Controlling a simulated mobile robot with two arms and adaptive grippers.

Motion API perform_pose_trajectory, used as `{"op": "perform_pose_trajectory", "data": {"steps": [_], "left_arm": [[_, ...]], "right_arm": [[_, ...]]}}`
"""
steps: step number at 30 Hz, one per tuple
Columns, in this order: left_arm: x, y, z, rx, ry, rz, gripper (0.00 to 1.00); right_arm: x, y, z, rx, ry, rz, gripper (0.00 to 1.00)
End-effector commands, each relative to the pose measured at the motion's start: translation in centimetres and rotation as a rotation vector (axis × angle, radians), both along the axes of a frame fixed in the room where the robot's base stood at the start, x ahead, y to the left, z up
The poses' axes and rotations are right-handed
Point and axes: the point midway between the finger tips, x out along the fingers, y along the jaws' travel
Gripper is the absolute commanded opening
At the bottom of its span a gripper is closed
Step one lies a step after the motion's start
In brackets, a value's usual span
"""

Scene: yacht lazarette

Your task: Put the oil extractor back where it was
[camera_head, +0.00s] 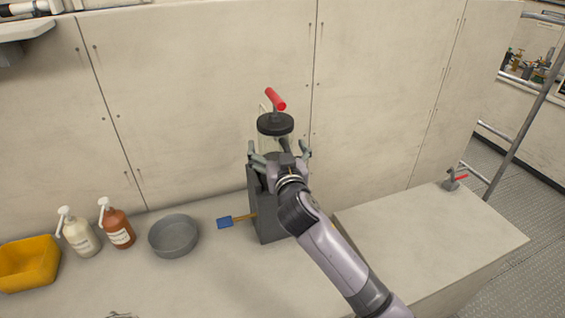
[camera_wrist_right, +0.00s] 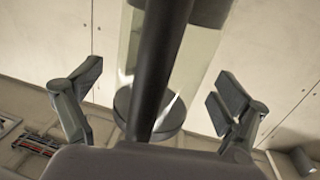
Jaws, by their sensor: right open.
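The oil extractor (camera_head: 275,124) has a clear body, a black cap and a red handle on top. It stands upright in the head view, at or in a dark grey box-shaped holder (camera_head: 268,222) on the counter by the wall. My right gripper (camera_head: 280,150) is open, with one finger on each side of the clear body. In the right wrist view the extractor (camera_wrist_right: 203,60) lies between the spread fingers (camera_wrist_right: 160,85), with gaps on both sides. My gripper and arm hide its lower part, so I cannot tell how it sits in the holder.
A blue-ended brush (camera_head: 225,222) lies left of the holder. Further left are a grey round pan (camera_head: 173,236), a brown pump bottle (camera_head: 117,228), a white pump bottle (camera_head: 79,236) and a yellow tub (camera_head: 28,263). The raised surface (camera_head: 430,235) at right is mostly clear.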

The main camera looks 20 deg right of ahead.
Motion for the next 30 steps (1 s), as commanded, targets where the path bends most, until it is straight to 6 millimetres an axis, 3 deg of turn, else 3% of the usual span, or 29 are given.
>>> {"op": "perform_pose_trajectory", "data": {"steps": [9,15,21,30], "left_arm": [[0.0,0.0,-2.2,-0.001,0.0,-0.002,0.35],[0.0,-0.1,-3.0,-0.001,0.001,-0.002,0.35],[0.0,-0.1,-3.2,-0.001,0.001,-0.002,0.35],[0.0,-0.1,-3.2,-0.001,0.0,-0.002,0.35]], "right_arm": [[-6.5,0.9,-0.5,0.004,0.001,0.003,0.94],[-9.7,1.2,-0.4,0.003,0.001,0.001,0.94],[-10.9,1.3,-0.2,0.001,0.001,0.001,0.94],[-11.0,1.3,-0.1,0.001,0.001,0.0,0.94]]}}
